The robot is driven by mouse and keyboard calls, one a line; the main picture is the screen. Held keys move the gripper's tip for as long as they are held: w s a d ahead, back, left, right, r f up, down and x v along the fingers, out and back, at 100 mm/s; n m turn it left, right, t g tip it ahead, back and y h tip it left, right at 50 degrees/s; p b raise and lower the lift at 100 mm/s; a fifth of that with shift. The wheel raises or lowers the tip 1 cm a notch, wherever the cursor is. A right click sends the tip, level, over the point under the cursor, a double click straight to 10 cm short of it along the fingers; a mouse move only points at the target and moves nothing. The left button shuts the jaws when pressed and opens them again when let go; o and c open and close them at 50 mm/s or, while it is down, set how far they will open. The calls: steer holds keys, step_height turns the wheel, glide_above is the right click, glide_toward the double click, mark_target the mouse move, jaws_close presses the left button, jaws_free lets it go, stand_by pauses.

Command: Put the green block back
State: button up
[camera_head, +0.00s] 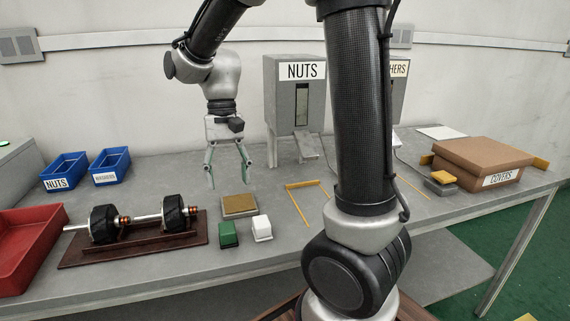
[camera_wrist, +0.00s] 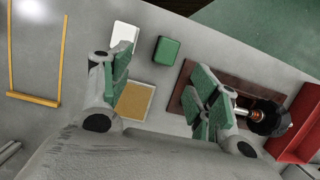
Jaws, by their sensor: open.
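The green block (camera_head: 229,234) sits on the grey table, just left of a white block (camera_head: 262,228) and in front of a small pad with a tan top (camera_head: 240,204). The green block also shows in the wrist view (camera_wrist: 166,50), apart from my fingers. My gripper (camera_head: 228,184) is open and empty above the table, behind the green block and over the tan pad's back edge. In the wrist view, my gripper (camera_wrist: 160,105) has its green fingers spread, with the tan pad (camera_wrist: 133,101) partly behind the left finger.
A dark red rack (camera_head: 130,247) with rotors stands left of the green block, and a red bin (camera_head: 25,250) lies at the far left. Two blue bins (camera_head: 110,165) sit behind. The NUTS dispenser (camera_head: 294,95) stands at the back. A yellow corner marking (camera_head: 303,185) lies right of the pad.

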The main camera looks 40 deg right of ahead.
steer(key=s+d+r+n+t, duration=0.1)
steer(key=s+d+r+t, duration=0.2)
steer(key=s+d, duration=0.3)
steer(key=s+d+r+n+t+h, duration=0.1)
steer(key=s+d+r+n+t, duration=0.1)
steer(key=s+d+r+t, duration=0.2)
steer(key=s+d, duration=0.2)
steer(key=s, duration=0.2)
